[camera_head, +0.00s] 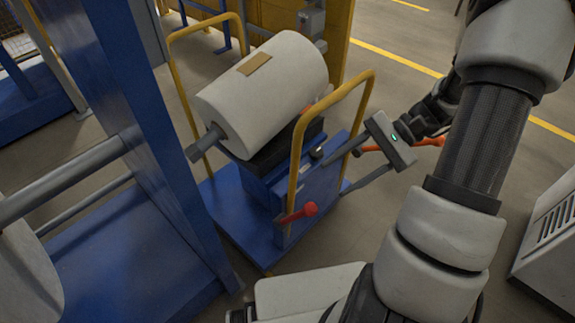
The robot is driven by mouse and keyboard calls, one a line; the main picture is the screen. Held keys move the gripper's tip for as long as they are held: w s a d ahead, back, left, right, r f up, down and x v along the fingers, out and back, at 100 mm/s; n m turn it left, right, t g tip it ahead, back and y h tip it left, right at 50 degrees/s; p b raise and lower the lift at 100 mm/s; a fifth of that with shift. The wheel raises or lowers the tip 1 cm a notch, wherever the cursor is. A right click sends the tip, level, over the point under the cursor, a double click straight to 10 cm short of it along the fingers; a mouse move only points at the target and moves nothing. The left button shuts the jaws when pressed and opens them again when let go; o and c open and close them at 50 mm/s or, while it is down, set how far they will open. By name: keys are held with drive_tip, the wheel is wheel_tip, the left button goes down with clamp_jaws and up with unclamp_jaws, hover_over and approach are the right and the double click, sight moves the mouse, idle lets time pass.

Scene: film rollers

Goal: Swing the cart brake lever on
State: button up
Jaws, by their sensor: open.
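The blue cart (235,224) stands in the middle, with yellow hoop handles (297,150) at both ends. A short red lever with a round knob (309,209) sticks out low beside the near hoop, roughly level; it looks like the brake lever. My gripper (334,177) is open and empty, with its two grey fingers pointing left towards the near hoop. The fingertips are above and right of the red knob, apart from it. I cannot tell whether the upper finger touches the hoop.
A white film roll (265,95) with a tan label lies on the cart. A blue machine frame (140,120) stands close on the left. An orange-red bar (428,142) shows behind my gripper. A pale vented cabinet (550,235) is at right. Floor right of the cart is clear.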

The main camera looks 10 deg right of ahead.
drive_tip(key=d+f+m+t+y+b, duration=0.2)
drive_tip(key=d+f+m+t+y, duration=0.15)
drive_tip(key=f, duration=0.65)
drive_tip(key=d+f+m+t+y+b, duration=0.25)
drive_tip(key=d+f+m+t, duration=0.2)
drive_tip(key=f, duration=0.55)
drive_tip(key=s+b+x, duration=0.1)
drive_tip(key=x, duration=1.6)
drive_tip(key=shift+a, duration=0.6)
drive_tip(key=shift+w, duration=0.1)
clamp_jaws()
